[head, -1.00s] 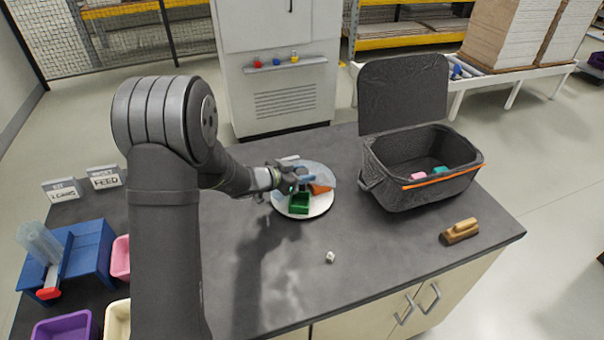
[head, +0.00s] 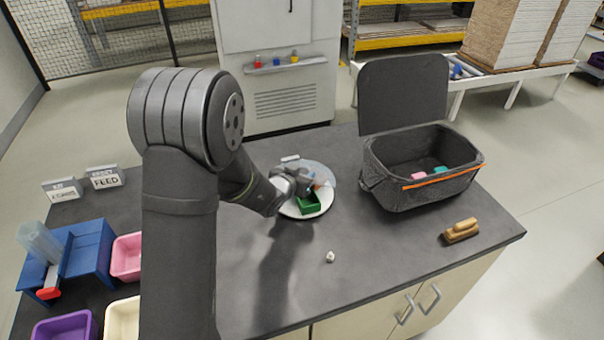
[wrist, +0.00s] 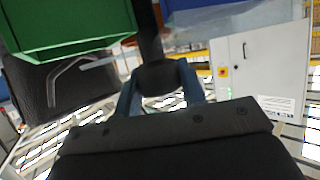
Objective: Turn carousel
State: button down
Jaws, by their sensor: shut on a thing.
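The carousel (head: 289,209) is a round white disc on the dark worktop, with a clear cover over its back right part. A green bin (head: 310,204) sits at its front and fills the upper left of the wrist view (wrist: 65,25). My gripper (head: 304,184) is low over the carousel, behind the green bin. In the wrist view my gripper (wrist: 160,85) has its two blue-grey fingers shut on a dark, rounded piece (wrist: 158,77) at the end of a dark post. The orange bin is mostly hidden by my gripper in the head view.
An open black tote (head: 420,195) stands to the right of the carousel, with a wooden-handled tool (head: 460,231) in front of it. A small white piece (head: 330,257) lies nearer. A blue stand (head: 65,252) and coloured bins are at the left.

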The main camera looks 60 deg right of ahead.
jog(key=shift+r, duration=0.1)
jog(key=c, duration=0.9)
grip_release()
jog(key=v, duration=1.7)
jog(key=shift+a, duration=0.25)
jog(key=shift+s, duration=0.1)
jog(key=x, duration=1.7)
jog(key=shift+d, duration=0.25)
